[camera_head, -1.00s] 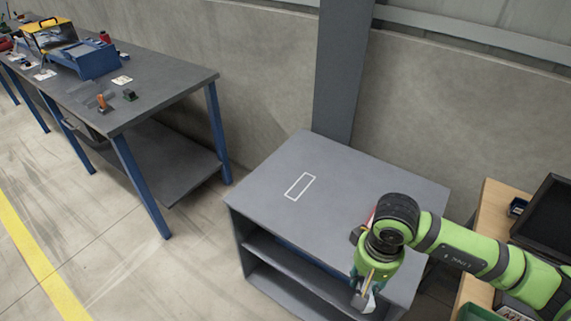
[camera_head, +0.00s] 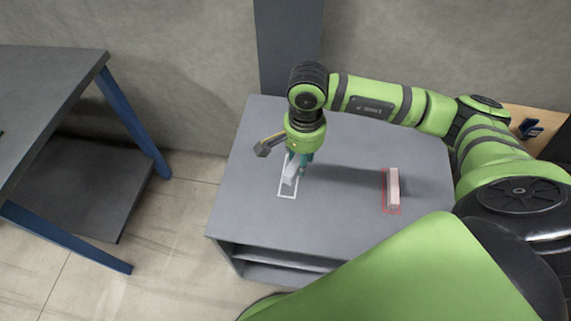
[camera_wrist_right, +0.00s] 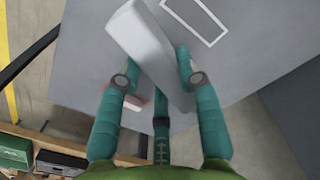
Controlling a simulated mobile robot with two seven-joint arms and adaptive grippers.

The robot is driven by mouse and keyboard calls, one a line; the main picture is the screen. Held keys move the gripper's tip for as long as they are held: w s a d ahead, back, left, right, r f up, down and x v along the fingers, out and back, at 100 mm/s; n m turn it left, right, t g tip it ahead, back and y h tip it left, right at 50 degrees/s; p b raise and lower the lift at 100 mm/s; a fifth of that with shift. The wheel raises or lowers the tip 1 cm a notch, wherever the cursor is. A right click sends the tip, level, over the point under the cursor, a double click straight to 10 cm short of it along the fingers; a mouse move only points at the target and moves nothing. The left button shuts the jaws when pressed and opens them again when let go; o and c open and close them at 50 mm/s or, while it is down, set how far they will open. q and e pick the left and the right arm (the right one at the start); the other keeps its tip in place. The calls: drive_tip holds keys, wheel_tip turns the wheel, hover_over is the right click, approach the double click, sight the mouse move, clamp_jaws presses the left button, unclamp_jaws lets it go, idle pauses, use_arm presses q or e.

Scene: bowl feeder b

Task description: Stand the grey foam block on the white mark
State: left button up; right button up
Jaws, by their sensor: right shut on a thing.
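My right gripper (camera_head: 297,163) is shut on the grey foam block (camera_head: 290,173) and holds it over the grey cabinet top. In the wrist view the pale grey block (camera_wrist_right: 150,45) lies slanted between the teal fingers (camera_wrist_right: 160,85). The white mark (camera_head: 286,194), a rectangular outline, is on the cabinet top just below the block in the head view and partly covered by it. In the wrist view the mark (camera_wrist_right: 211,42) shows beside the block, apart from it. I cannot tell the block's height above the top. My left gripper is not in view.
A pinkish block (camera_head: 393,188) stands in a red outline on the right of the cabinet top (camera_head: 340,215). A dark workbench (camera_head: 45,75) is at the left. A wall and grey column (camera_head: 285,45) are behind. The cabinet top between mark and pinkish block is clear.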

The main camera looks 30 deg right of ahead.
drive_tip(key=w+d+f+m+b, duration=0.3)
drive_tip(key=d+m+b, duration=0.3)
drive_tip(key=m, duration=1)
drive_tip(key=w+d+f+m+b, duration=0.25)
drive_tip(key=d+m+b, duration=0.35)
drive_tip(key=m, duration=1)
drive_tip(key=a+f, duration=0.2)
drive_tip(key=a, duration=0.1)
drive_tip(key=w+a+f+p, duration=0.1)
drive_tip(key=a+f, duration=0.1)
drive_tip(key=a, duration=0.2)
drive_tip(key=w+a+f, duration=0.1)
drive_tip(key=a+f, duration=0.1)
drive_tip(key=a, duration=0.1)
drive_tip(key=shift+a+f+p, duration=0.2)
drive_tip(key=shift+a+p, duration=0.1)
drive_tip(key=shift+a, duration=0.1)
drive_tip(key=shift+a+f, duration=0.2)
drive_tip(key=shift+f, duration=0.4)
wheel_tip(320, 180, down, 3)
drive_tip(key=shift+f+p, duration=0.1)
drive_tip(key=shift+p, duration=0.2)
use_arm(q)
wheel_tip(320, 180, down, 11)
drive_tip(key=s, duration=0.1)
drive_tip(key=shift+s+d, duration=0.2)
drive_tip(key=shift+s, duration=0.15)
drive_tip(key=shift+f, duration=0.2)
use_arm(e)
drive_tip(key=shift+f, duration=0.15)
